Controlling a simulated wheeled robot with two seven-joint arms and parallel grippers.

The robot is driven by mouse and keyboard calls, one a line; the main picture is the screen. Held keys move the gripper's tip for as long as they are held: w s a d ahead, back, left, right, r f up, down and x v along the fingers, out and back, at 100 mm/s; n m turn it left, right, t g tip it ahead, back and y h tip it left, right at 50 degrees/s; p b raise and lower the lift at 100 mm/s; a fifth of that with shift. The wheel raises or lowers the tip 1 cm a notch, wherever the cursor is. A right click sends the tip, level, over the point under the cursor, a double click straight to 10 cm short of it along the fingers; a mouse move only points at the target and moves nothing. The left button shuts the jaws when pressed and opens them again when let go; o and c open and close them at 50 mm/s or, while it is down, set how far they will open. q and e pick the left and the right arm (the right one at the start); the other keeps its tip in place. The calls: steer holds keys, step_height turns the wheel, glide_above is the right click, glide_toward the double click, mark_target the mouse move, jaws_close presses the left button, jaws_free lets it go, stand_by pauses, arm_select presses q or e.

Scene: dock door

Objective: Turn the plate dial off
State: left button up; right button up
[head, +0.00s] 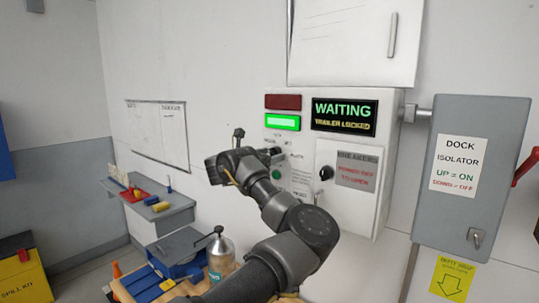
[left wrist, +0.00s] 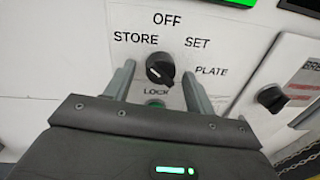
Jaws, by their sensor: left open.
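The plate dial (left wrist: 160,69) is a round black knob on a white panel in the left wrist view. Printed words OFF, STORE, SET, PLATE and LOCK surround it. It carries a thin light mark, but I cannot tell which word the mark points to. My left gripper (left wrist: 158,76) is open, with one grey finger on each side of the knob; I cannot tell whether they touch it. In the head view my left gripper (head: 272,156) is at the control box's left part, and it and the arm hide the dial. My right gripper is not in view.
The control box (head: 350,215) has a lit WAITING display (head: 344,114), a lit green lamp (head: 283,122) and a breaker door with a black knob (head: 326,173). A grey isolator box (head: 455,215) stands right. A side shelf (head: 178,208) and a metal bottle (head: 221,258) are left of my arm.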

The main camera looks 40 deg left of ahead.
arm_select(q)
steer(key=c, duration=1)
steer(key=shift+o, duration=0.2)
steer(key=m+b, duration=0.9)
steer(key=b, duration=0.4)
steer(key=shift+r+m+g, duration=0.1)
steer(key=shift+m+g, duration=0.2)
steer(key=o, duration=1)
steer(key=shift+c, duration=0.2)
